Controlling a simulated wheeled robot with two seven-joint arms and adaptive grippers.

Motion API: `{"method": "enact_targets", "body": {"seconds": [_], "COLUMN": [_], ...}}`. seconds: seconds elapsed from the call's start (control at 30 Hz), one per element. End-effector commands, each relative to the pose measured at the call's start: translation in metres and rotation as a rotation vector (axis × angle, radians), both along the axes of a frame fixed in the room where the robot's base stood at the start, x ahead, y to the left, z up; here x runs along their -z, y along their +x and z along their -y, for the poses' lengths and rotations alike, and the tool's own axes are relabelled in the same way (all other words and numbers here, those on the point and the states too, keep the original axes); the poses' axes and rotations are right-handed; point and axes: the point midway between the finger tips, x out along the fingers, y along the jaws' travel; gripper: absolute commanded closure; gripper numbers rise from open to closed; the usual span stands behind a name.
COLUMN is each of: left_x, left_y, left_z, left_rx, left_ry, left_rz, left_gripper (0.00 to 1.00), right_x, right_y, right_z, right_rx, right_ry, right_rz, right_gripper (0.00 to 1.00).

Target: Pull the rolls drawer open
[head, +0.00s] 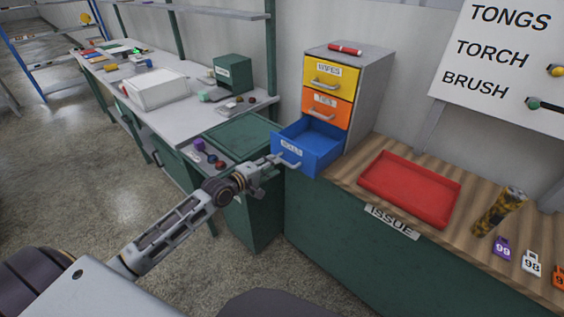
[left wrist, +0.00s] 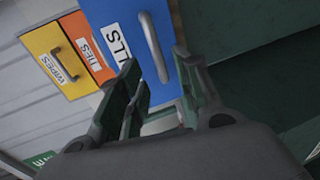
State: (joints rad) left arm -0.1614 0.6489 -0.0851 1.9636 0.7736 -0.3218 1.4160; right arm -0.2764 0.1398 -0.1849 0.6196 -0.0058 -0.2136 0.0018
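The blue rolls drawer (head: 309,150) is the lowest of three in a grey cabinet (head: 366,85) and stands pulled out, its inside showing. Its handle (head: 290,161) is on the front face. My left gripper (head: 273,163) is at the left end of this handle. In the left wrist view the blue drawer front (left wrist: 115,20) and its handle (left wrist: 153,48) lie just ahead of the fingers (left wrist: 160,85). The fingers are apart, with the near end of the handle toward the gap; contact is not clear. My right gripper is out of view.
The yellow wipes drawer (head: 331,77) and orange ties drawer (head: 327,107) above are shut. A red marker (head: 345,49) lies on the cabinet. A red tray (head: 409,188) sits right of it on the wooden counter. A green bin (head: 250,207) stands below the gripper.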

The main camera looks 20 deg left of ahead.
Motion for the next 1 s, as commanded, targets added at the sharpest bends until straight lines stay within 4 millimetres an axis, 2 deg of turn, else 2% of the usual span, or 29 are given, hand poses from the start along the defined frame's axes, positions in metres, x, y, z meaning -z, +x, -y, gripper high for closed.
{"method": "enact_targets", "body": {"seconds": [0.7,1.0], "left_x": [0.010,0.012], "left_y": [0.045,0.053], "left_z": [0.016,0.019], "left_rx": [-0.001,0.000], "left_ry": [0.000,0.001], "left_rz": [0.000,-0.001], "left_gripper": [0.66,0.66], "right_x": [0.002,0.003], "right_y": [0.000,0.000], "right_z": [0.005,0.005], "right_rx": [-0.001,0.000], "right_ry": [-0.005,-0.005], "right_rz": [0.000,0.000], "right_gripper": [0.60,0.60]}}
